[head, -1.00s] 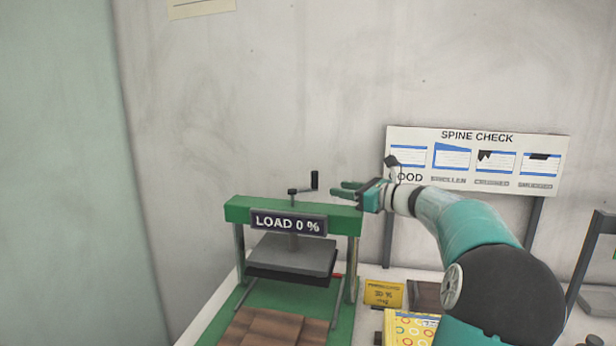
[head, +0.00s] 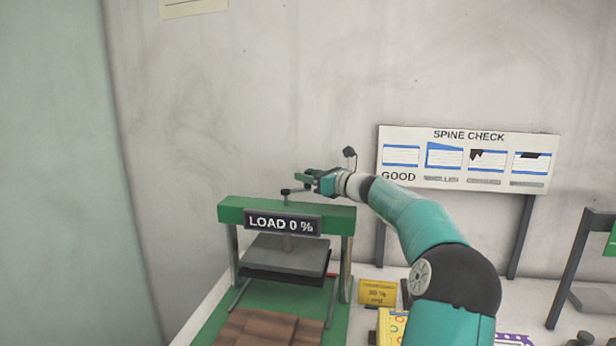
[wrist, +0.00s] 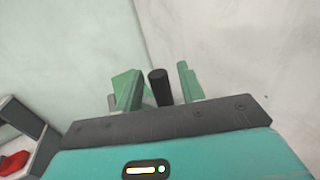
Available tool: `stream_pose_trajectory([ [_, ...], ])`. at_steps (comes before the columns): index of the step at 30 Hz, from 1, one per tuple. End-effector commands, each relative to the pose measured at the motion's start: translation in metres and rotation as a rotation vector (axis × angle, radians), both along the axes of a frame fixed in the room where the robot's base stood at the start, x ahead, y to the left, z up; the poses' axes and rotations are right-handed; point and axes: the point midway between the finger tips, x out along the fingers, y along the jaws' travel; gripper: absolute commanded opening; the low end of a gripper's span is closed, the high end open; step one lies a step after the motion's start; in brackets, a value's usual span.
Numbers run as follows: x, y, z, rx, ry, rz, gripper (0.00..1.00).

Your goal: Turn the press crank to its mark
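The green press (head: 338,222) stands at the lower middle of the head view, with a display (head: 283,224) reading LOAD 0 %. Its dark crank arm (head: 296,191) sits above the top beam. My gripper (head: 305,177) is at the crank's handle, which it mostly hides in the head view. In the wrist view, the black upright handle (wrist: 160,87) stands between my two green fingers (wrist: 158,88). The fingers are apart, with a gap visible on each side of the handle. I cannot see a crank mark.
A yellow card (head: 377,292) with small print stands right of the press. A SPINE CHECK board (head: 466,159) on posts is behind my arm. Brown blocks (head: 270,328) lie at the front of the press. A dark stand (head: 568,270) is at the far right.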

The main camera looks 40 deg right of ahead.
Motion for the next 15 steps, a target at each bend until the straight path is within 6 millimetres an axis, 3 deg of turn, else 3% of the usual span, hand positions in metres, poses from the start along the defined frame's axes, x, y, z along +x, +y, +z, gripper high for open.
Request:
stream_pose_trajectory([
  [10,0.0049,0.0013,-0.0003,0.0,0.0,0.001,0.37],
  [15,0.0047,0.0014,-0.0002,0.0,0.0,0.001,0.04],
])
